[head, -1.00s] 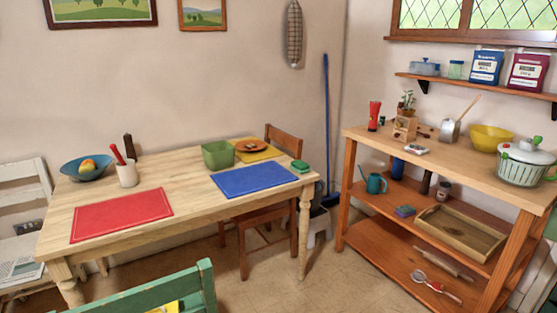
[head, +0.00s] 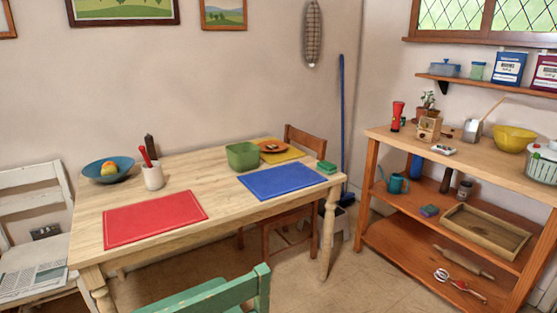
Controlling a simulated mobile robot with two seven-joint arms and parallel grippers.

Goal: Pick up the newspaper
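The newspaper (head: 32,281) lies on the seat of the white chair (head: 28,215) at the left edge of the head view. It is a pale printed sheet, and its left side is near or past the picture edge. Neither of my grippers shows in the view.
A wooden table (head: 180,252) with a red mat (head: 155,218), a blue mat (head: 282,181) and a blue bowl (head: 118,177) stands right of the white chair. A green chair (head: 215,296) is in front. A wooden shelf unit (head: 400,228) stands right. Some floor (head: 360,285) is clear between.

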